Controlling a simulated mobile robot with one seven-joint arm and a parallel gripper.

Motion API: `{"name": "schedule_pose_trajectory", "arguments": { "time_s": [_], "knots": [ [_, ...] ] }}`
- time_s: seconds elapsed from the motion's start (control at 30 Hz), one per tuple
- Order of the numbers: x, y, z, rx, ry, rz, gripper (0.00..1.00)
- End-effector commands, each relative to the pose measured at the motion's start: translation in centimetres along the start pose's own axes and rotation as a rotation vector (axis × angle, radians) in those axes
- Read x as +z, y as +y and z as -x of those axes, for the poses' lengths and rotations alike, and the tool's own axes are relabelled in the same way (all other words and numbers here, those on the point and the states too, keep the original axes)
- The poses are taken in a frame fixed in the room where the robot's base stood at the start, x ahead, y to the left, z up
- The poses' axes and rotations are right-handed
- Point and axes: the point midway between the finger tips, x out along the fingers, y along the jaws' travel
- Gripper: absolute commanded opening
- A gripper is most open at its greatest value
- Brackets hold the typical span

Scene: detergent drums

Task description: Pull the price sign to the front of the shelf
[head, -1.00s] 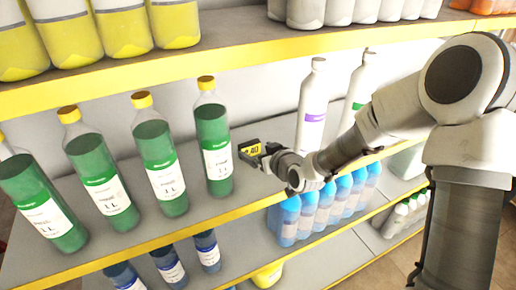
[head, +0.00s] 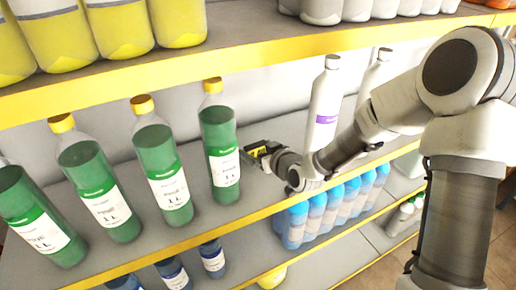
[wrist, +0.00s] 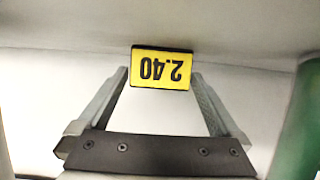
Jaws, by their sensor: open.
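The price sign (wrist: 162,69) is a small yellow plate with a black edge. It reads 2.40, upside down in the wrist view. My gripper (wrist: 160,76) is open, with one finger on each side of the sign. Narrow gaps seem to show between fingers and sign; contact cannot be told. In the head view the sign (head: 261,151) is small and partly covered by my gripper (head: 256,153), on the middle shelf (head: 225,222) right of the nearest green bottle.
A row of green bottles (head: 220,150) with yellow caps stands close left of my gripper. White bottles (head: 324,105) stand behind my arm to the right. A yellow-edged shelf (head: 250,60) is above; blue bottles (head: 318,215) are below.

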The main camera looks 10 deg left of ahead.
Motion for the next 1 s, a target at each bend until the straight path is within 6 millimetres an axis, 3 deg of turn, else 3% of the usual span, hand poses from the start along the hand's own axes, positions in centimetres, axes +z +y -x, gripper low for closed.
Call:
{"name": "schedule_pose_trajectory", "arguments": {
  "time_s": [0.17, 0.53, 0.57, 1.0],
  "knots": [
    [0.01, 0.0, 0.0, 0.0, 0.0, 0.0, 0.98],
    [-0.01, 0.0, 0.0, 0.0, 0.0, 0.0, 0.32],
    [-0.01, 0.0, 0.0, 0.0, 0.0, 0.0, 0.81],
    [-0.03, 0.0, 0.0, 0.0, 0.0, 0.0, 0.02]
  ]
}}
